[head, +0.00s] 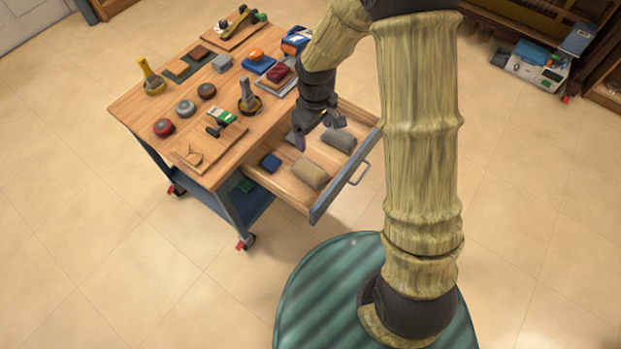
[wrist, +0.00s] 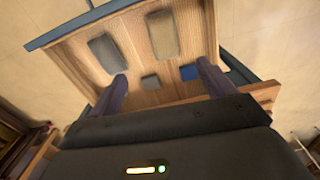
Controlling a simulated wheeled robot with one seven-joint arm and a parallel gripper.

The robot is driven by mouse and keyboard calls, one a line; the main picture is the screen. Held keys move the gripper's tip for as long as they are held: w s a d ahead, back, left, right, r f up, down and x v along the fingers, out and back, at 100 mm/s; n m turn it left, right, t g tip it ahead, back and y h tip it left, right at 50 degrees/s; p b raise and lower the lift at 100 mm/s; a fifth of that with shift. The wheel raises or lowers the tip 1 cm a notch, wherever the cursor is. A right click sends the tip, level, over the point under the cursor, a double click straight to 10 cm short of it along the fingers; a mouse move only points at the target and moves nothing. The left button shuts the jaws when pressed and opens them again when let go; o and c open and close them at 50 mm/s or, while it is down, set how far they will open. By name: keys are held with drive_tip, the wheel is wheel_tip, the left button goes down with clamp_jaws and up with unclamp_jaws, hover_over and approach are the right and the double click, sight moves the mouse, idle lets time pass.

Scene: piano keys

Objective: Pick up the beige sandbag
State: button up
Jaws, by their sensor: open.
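The beige sandbag (head: 311,172) lies in the open drawer (head: 283,186) of the wooden workbench, near the drawer's front. In the wrist view the beige sandbag (wrist: 162,34) is at the upper middle, beyond the fingertips. My gripper (head: 316,130) is over the drawer, behind the sandbag and apart from it. In the wrist view its two fingers (wrist: 163,78) are spread wide with nothing held between them.
A grey sandbag (head: 338,139) lies beside the beige one. A small blue block (head: 270,162) and, in the wrist view, a small grey block (wrist: 151,82) lie in the drawer. Several tools and pucks crowd the workbench top (head: 150,108). Drawer walls surround the bags.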

drive_tip(key=b, duration=0.3)
approach(310, 167)
drive_tip(key=f, duration=0.2)
drive_tip(key=d+f, duration=0.1)
drive_tip(key=f, duration=0.2)
drive_tip(key=shift+f, duration=0.1)
drive_tip(key=f, duration=0.2)
drive_tip(key=a+f+b, duration=0.1)
drive_tip(key=f, duration=0.1)
drive_tip(key=shift+s+f+b, duration=0.1)
drive_tip(key=shift+f+b, duration=0.05)
drive_tip(key=shift+b, duration=0.15)
drive_tip(key=shift+f, duration=0.4)
drive_tip(key=shift+c, duration=0.4)
